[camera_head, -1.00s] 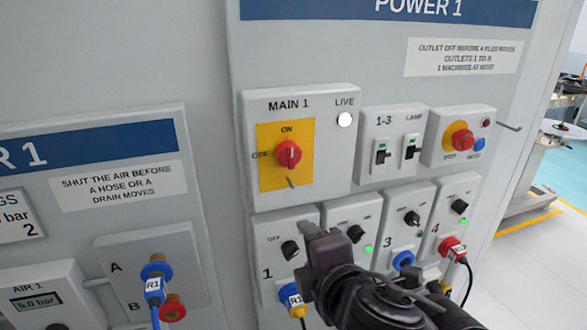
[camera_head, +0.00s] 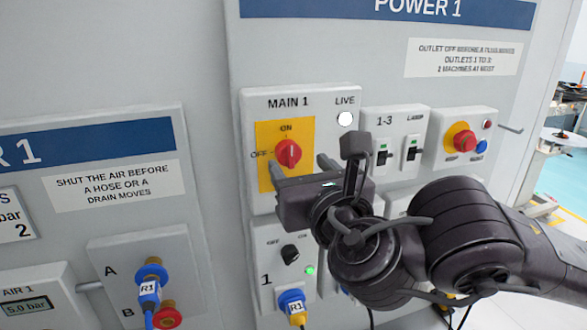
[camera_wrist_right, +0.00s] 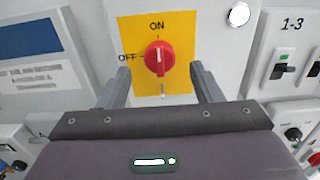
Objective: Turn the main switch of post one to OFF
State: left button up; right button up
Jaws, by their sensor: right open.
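The main switch of post one is a red rotary knob (camera_head: 288,153) on a yellow plate (camera_head: 268,132) under the label MAIN 1. ON is marked above it and OFF to its left. In the right wrist view the knob (camera_wrist_right: 159,59) has its white mark upright, toward ON. My right gripper (camera_head: 300,170) is open and empty, just below and in front of the knob. In the wrist view its fingers (camera_wrist_right: 160,73) stand left and right of the knob, apart from it. The remaining gap in depth is hard to tell. My left gripper is not in view.
A white LIVE lamp (camera_head: 345,119) sits right of the knob. Two breaker switches (camera_head: 396,152) and a red STOP button (camera_head: 460,140) are further right. Outlet 1 (camera_head: 291,299) with its blue plug is below. My right arm hides most other outlets. An air panel (camera_head: 134,262) stands left.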

aim_at(292, 156)
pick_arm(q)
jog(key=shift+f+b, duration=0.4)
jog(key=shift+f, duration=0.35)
pick_arm(e)
jog(key=shift+x, duration=2.1)
